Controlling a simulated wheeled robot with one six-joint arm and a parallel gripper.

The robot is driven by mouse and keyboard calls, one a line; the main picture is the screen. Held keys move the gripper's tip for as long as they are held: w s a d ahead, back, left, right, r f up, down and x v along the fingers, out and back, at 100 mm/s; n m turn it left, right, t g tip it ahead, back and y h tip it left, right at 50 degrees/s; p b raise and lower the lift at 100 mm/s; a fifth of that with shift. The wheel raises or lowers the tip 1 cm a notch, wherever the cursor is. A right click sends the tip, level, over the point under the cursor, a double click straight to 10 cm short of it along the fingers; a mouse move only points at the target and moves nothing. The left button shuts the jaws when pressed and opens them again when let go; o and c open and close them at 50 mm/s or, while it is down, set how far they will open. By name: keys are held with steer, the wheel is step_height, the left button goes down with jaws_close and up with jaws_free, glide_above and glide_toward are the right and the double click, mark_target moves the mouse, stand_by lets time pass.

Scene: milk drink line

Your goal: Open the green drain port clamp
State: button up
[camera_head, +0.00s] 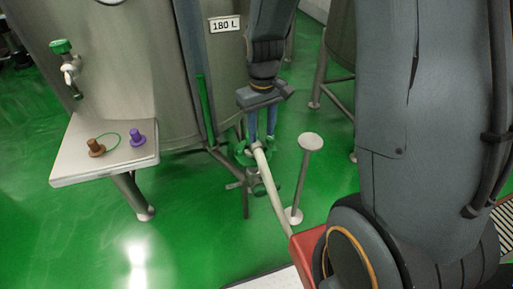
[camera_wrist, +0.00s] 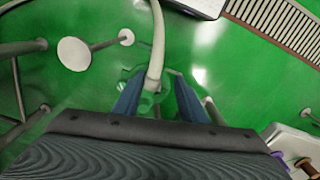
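The green drain port clamp (camera_head: 243,155) sits low in front of the steel tank, where a pale hose (camera_head: 268,185) meets the drain port. In the wrist view the green clamp (camera_wrist: 149,101) shows between my fingers, partly hidden by the gripper body. My gripper (camera_head: 262,136) points down over the clamp, with its two blue fingers spread apart. In the wrist view my gripper (camera_wrist: 158,90) has one finger on each side of the hose end and clamp. I cannot tell whether the fingers touch the clamp.
The steel tank (camera_head: 175,75) stands behind. A side shelf (camera_head: 75,165) holds a brown fitting (camera_head: 96,147) and a purple fitting (camera_head: 137,137). A round-topped stand (camera_head: 310,142) is right of the hose, also in the wrist view (camera_wrist: 74,53). A green-handled tap (camera_head: 66,62) is on the tank.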

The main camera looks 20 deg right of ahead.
steer(key=n, duration=0.1)
glide_above(257, 149)
step_height(257, 149, down, 5)
steer(key=shift+f, duration=3.9)
jaws_close()
